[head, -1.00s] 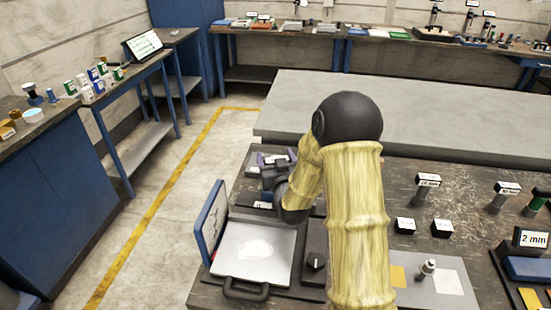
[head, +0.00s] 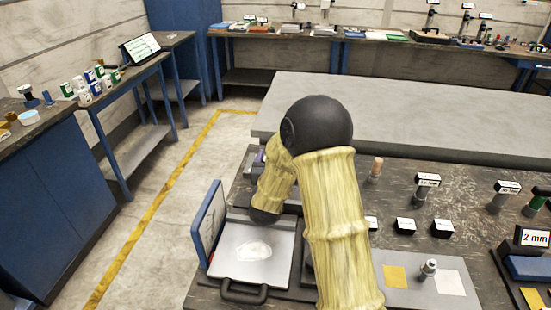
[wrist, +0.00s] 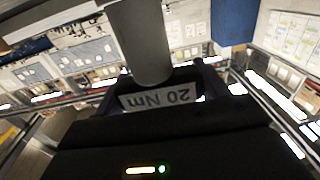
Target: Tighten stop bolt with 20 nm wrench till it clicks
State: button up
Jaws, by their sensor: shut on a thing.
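In the wrist view my gripper (wrist: 163,88) is shut on the wrench, whose label (wrist: 160,96) reads "20 Nm" upside down. A thick grey cylinder (wrist: 140,40), seemingly part of the wrench, extends up from between the jaws. The wrench's working end cannot be made out. In the head view my bent arm hides the gripper and most of the wrench. I cannot identify the stop bolt for certain in either view.
Labelled upright tools, including a tan-topped one (head: 376,167), stand to the right. A bare grey slab (head: 400,115) lies behind.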

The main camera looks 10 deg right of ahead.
jog(key=shift+r, duration=0.15)
jog(key=shift+d+m+g+h, duration=0.15)
jog(key=shift+m+g+h, duration=0.35)
jog(key=shift+h, duration=0.4)
jog(key=shift+d+m+g+h, duration=0.1)
jog(key=shift+m+g+h, duration=0.2)
jog(key=shift+m+h, duration=0.5)
jog(key=shift+n+t+y+b, duration=0.3)
jog(key=shift+n+y, duration=0.3)
jog(key=shift+y, duration=0.1)
notch_tip(320, 180, up, 6)
jog(key=p, duration=0.4)
